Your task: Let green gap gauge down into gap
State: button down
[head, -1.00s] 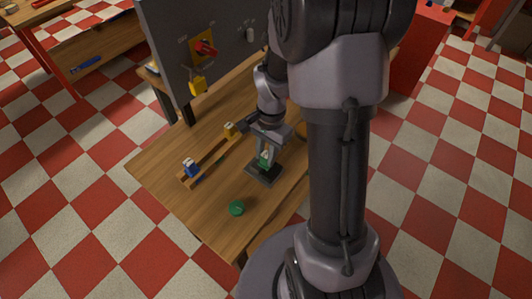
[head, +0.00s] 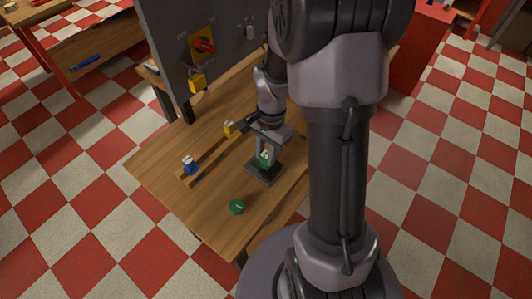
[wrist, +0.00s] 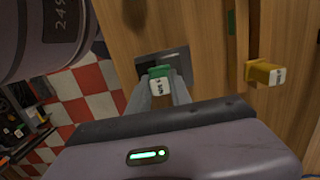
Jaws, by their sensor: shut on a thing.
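The green gap gauge (wrist: 159,72), with a white labelled end, is between my fingertips in the wrist view. My gripper (wrist: 160,92) is shut on it. In the head view the green gauge (head: 265,158) shows just under my gripper (head: 267,147), over a dark grey block (head: 265,174) on the table. The dark metal base (wrist: 178,60) also shows behind the gauge in the wrist view. The gap itself is hidden by the gauge and fingers, so I cannot tell whether the gauge's lower end is inside it.
A blue gauge (head: 190,166) and a yellow gauge (head: 229,128) stand on a wooden rack to the left. A green round piece (head: 236,207) lies near the table's front edge. A grey panel (head: 205,45) with a red switch and yellow padlock stands behind.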

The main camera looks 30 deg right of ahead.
jog(key=c, duration=1.1)
grip_release()
